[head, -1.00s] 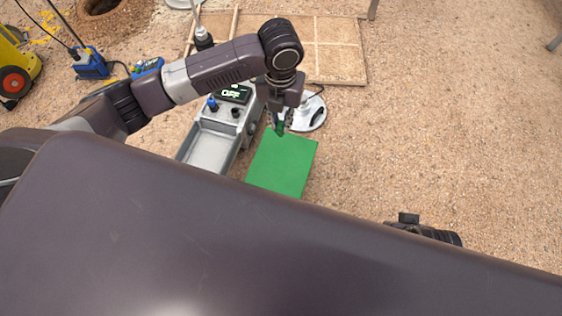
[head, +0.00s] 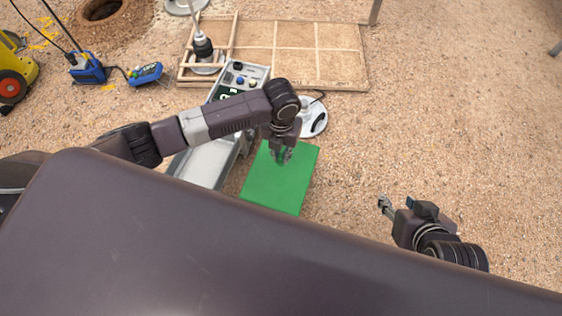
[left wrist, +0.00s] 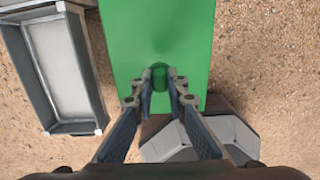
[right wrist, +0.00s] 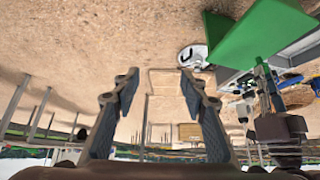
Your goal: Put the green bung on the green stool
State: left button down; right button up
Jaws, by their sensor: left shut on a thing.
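The green stool (head: 297,185) has a flat square top and stands on the gravel in the middle of the head view. My left gripper (head: 281,157) is over its top, pointing down. In the left wrist view my left gripper (left wrist: 160,94) is shut on the green bung (left wrist: 160,75), with the stool top (left wrist: 155,30) behind it. I cannot tell whether the bung touches the top. My right gripper (head: 384,205) is empty, to the right of the stool. In the right wrist view its fingers (right wrist: 157,82) are apart, and the stool (right wrist: 262,38) shows at upper right.
A grey machine with a tray (head: 205,163) stands close to the left of the stool. A round white plate (head: 312,118) lies behind the stool. A wooden frame (head: 290,52), a blue device (head: 146,73) and a hole (head: 103,10) are farther back. The gravel to the right is clear.

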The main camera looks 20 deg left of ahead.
aim_at(281, 162)
pick_arm(q)
jog(key=shift+f, duration=0.6)
notch_tip(281, 162, down, 3)
jog(key=shift+r+b, duration=0.1)
jog(key=shift+b, duration=0.6)
pick_arm(e)
jog(key=w+a+r+t+y, duration=0.1)
jog(key=w+a+r+t, duration=0.1)
jog(key=w+r+t, duration=0.2)
jog(key=shift+w+a+r, duration=0.3)
jog(key=shift+w+r, duration=0.7)
jog(key=shift+w, duration=0.45)
pick_arm(q)
jog(key=shift+f, duration=0.3)
pick_arm(e)
jog(key=shift+w+r, duration=0.1)
pick_arm(q)
jog(key=c, duration=1.9)
grip_release()
